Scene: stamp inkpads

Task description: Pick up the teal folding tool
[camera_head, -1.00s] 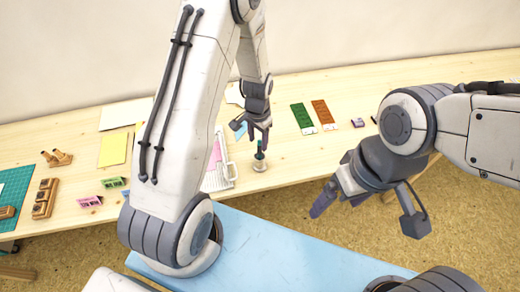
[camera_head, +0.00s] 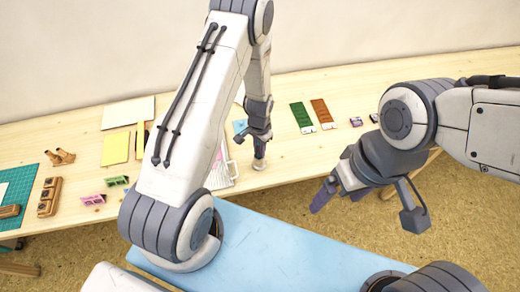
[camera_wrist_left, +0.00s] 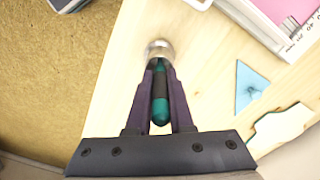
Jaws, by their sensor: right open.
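The teal folding tool (camera_wrist_left: 161,112), with a dark band around its grip, stands upright in a small round holder (camera_wrist_left: 158,48). The holder (camera_head: 259,164) is near the table's front edge in the head view, where the tool is mostly hidden by my left gripper. My left gripper (camera_wrist_left: 161,72) has its fingers on either side of the tool, close to it. I cannot tell whether they press on it. In the head view my left gripper (camera_head: 259,139) is directly above the holder. My right gripper (camera_head: 334,194) is open and empty, in front of the table.
A pink-and-white gridded board (camera_head: 221,174) lies left of the holder, with a light blue triangular piece (camera_wrist_left: 254,90) nearby. Green (camera_head: 302,116) and orange (camera_head: 322,113) strips lie at the back right. Stamps and a teal mat (camera_head: 24,176) are at the left.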

